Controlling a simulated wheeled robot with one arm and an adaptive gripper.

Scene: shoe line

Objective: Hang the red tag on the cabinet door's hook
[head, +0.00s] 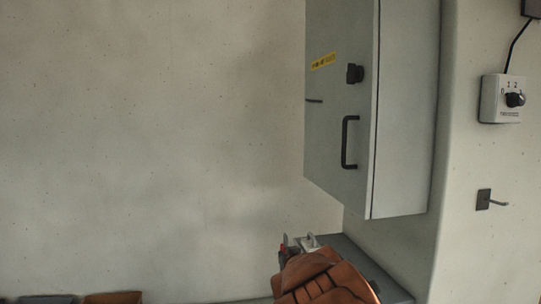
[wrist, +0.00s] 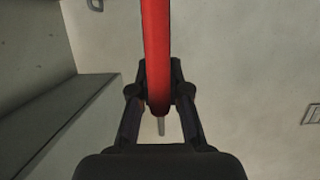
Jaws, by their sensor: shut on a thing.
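The red tag (wrist: 157,45) runs as a long red strip up the middle of the wrist view, between the fingers. My gripper (wrist: 159,92) is shut on it. My orange arm hides most of the gripper there. The grey cabinet door (head: 340,125) is shut. A thin dark peg, seemingly the door's hook (head: 314,100), sticks out near its left edge, well above my gripper. The tag is apart from it.
The door carries a black handle (head: 345,142), a black knob (head: 355,73) and a yellow label (head: 323,61). A switch box (head: 501,99) and a separate wall hook (head: 490,200) are at the right. A dark grey surface (head: 345,245) lies beside my arm. Bins (head: 112,298) stand at lower left.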

